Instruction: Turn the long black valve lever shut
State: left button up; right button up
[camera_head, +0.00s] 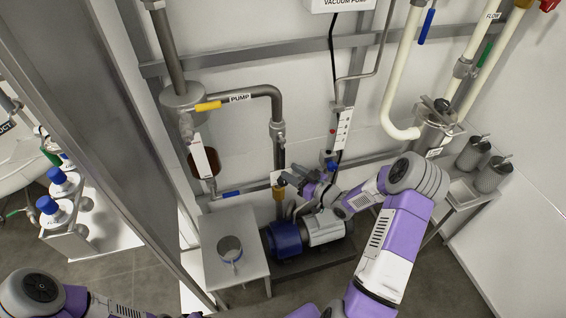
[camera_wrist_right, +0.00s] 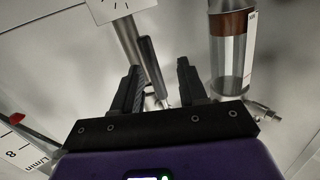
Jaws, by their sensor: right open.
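The long black valve lever (camera_wrist_right: 151,66) shows in the right wrist view, in front of a grey metal pipe, with its lower end near a small metal fitting. My right gripper (camera_wrist_right: 160,68) is open, and in that view the lever appears between its two dark fingers, nearer the left one. I cannot tell whether a finger touches it.
A clear cylinder with a brown band (camera_wrist_right: 231,55) stands right of the fingers in the wrist view. In the head view, a yellow lever (camera_head: 208,106) is on the upper pipe. A blue pump motor (camera_head: 285,240) and a small white table (camera_head: 215,270) stand below.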

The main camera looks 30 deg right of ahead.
aim_at(283, 158)
jog(key=shift+n+t+y, duration=0.3)
jog(key=shift+n+t, duration=0.1)
jog(key=shift+n, duration=0.2)
jog(key=w, duration=0.2)
jog(key=w+r+b, duration=0.1)
jog(key=w, duration=0.1)
jog(key=w+b, duration=0.1)
jog(key=w, duration=0.1)
jog(key=shift+w+a+r, duration=0.15)
jog(key=shift+a+r, duration=0.1)
jog(key=shift+r, duration=0.15)
grip_shut()
